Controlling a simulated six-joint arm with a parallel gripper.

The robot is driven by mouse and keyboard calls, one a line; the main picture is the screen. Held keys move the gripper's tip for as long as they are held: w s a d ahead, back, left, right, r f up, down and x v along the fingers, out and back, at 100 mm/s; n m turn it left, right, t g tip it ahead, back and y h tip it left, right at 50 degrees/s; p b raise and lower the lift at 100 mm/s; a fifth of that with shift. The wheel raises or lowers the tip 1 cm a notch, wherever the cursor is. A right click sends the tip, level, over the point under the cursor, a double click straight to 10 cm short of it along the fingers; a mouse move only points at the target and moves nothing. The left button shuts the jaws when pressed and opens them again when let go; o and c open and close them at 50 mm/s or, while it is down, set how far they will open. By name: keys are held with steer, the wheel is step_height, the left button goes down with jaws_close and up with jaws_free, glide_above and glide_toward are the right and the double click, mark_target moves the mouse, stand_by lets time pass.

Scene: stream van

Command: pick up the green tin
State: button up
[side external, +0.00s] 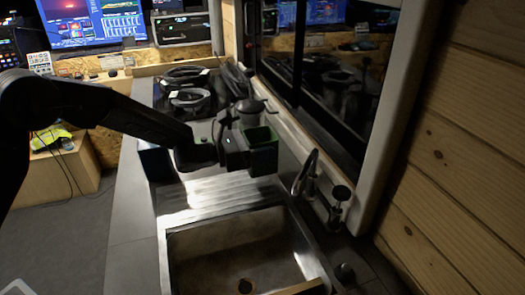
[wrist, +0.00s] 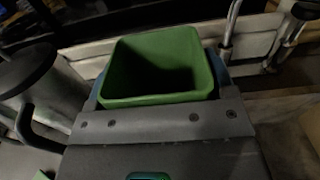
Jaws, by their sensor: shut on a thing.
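The green tin (side external: 264,152) is an open-topped, square-sided container. In the side view it is at the end of my gripper (side external: 250,152), over the drainboard left of the window. In the wrist view the green tin (wrist: 158,62) stands upright between the fingers, its dark inside facing the camera. My gripper (wrist: 155,95) is shut on the tin. The fingertips are mostly hidden by the tin and the gripper body. I cannot tell from these views how far the tin's base is above the surface.
A steel sink (side external: 240,250) lies in front, with a tap (side external: 305,175) at its right. A dark pot or jug (side external: 248,108) stands close behind the gripper. A stove with pans (side external: 188,90) is further back. The window wall bounds the right side.

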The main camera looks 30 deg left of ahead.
steer(key=s+a+r, duration=0.1)
steer(key=a+r, duration=0.5)
steer(key=a, duration=0.4)
steer(key=shift+s+a+r, duration=0.3)
steer(key=shift+s+a, duration=0.05)
steer(key=shift+a, duration=0.05)
